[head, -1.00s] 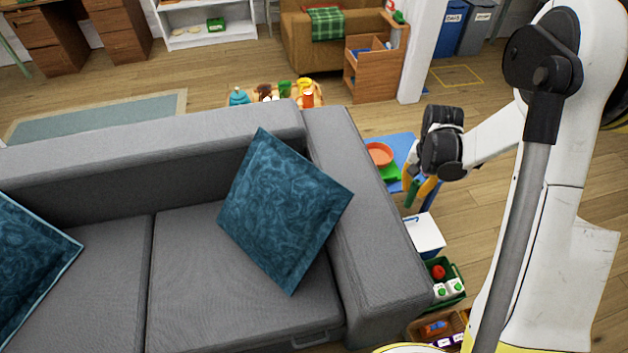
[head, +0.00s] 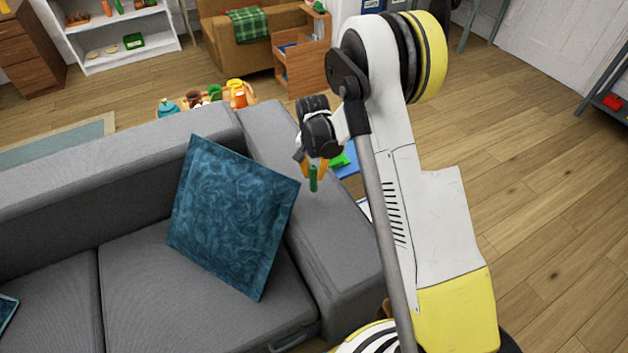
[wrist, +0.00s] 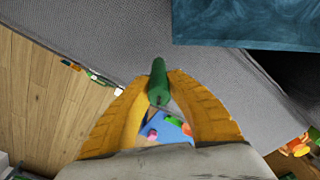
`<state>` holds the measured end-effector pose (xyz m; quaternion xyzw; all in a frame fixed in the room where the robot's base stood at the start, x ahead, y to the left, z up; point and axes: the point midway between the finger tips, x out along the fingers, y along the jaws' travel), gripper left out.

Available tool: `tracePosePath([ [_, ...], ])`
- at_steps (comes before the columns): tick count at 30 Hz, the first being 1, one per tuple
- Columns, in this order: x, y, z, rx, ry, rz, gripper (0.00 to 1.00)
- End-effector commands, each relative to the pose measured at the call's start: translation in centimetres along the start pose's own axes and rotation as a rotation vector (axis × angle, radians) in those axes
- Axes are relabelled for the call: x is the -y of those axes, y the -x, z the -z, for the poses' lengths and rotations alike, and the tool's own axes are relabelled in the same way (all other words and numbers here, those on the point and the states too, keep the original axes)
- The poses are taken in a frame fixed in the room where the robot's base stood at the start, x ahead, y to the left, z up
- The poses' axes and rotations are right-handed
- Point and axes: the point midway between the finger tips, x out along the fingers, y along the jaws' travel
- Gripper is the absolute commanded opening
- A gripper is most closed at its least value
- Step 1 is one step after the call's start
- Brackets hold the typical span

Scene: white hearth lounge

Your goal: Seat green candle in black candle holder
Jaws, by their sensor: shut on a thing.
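My gripper (head: 315,166) has yellow-orange fingers and is shut on the green candle (head: 313,180). In the head view the candle hangs roughly upright below the fingertips, in front of the sofa's armrest. In the wrist view my gripper (wrist: 165,84) pinches the green candle (wrist: 158,82) between its two fingertips, with the grey sofa beyond it. The black candle holder cannot be made out in either view.
The grey sofa (head: 330,245) with a teal cushion (head: 232,217) lies close by the gripper. A blue surface (head: 348,171) with a green item is partly hidden behind it. A low table (head: 180,103) with colourful things stands behind the sofa. Open wooden floor (head: 540,200) lies right.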

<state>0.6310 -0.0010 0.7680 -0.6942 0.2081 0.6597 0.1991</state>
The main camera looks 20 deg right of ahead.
Motion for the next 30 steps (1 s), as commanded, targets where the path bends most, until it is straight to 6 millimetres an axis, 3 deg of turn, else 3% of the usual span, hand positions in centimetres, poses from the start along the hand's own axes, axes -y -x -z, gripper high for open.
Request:
tracePosePath([
  [1,0.0,-1.3,0.0,0.000,0.000,0.000,0.00],
  [4,0.0,-2.6,-0.1,0.000,0.000,0.000,0.00],
  [15,-0.1,-2.9,-0.1,0.000,0.000,0.000,0.00],
  [16,-0.1,-2.9,-0.1,0.000,0.000,0.000,0.24],
  [17,-0.1,-2.8,-0.1,0.000,0.000,0.000,0.34],
  [18,-0.1,-2.8,-0.1,0.000,0.000,0.000,0.36],
  [26,-0.1,-2.7,-0.1,0.000,0.000,0.000,0.36],
  [30,-0.1,-1.7,-0.1,0.000,0.000,0.000,0.36],
])
